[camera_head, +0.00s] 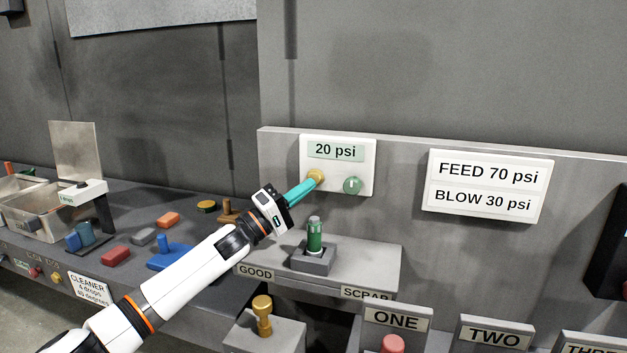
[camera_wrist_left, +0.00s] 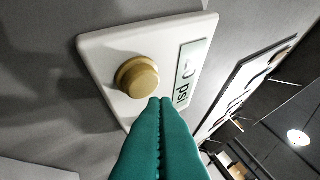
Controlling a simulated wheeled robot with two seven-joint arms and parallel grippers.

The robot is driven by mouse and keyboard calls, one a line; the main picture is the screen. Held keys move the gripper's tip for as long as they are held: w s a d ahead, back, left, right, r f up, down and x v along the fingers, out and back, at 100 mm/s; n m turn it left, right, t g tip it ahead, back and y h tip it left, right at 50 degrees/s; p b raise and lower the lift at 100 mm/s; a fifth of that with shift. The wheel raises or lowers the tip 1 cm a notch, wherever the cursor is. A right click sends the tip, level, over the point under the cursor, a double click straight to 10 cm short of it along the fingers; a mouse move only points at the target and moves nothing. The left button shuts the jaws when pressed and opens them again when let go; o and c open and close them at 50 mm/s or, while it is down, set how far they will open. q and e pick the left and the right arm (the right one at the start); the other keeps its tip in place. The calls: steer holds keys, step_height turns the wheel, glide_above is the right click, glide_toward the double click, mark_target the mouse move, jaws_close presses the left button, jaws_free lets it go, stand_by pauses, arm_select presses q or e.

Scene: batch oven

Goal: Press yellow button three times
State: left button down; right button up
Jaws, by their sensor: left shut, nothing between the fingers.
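The yellow button (camera_head: 316,176) is a round knob on a white wall panel (camera_head: 361,188). My right gripper is not in view.
A sign (camera_head: 487,187) reads FEED 70 psi and BLOW 30 psi. Below the panel, a green-topped piece (camera_head: 314,236) stands in a grey holder (camera_head: 313,260) on a shelf. A brass knob (camera_head: 263,312) and a red button (camera_head: 392,344) are lower down. Coloured blocks lie at left.

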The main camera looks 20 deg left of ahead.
arm_select(q)
steer(key=shift+w+p, duration=0.45)
steer(key=shift+w, duration=0.4)
stand_by(0.8)
stand_by(0.3)
steer(key=shift+s+p, duration=0.85)
steer(key=shift+p, duration=0.05)
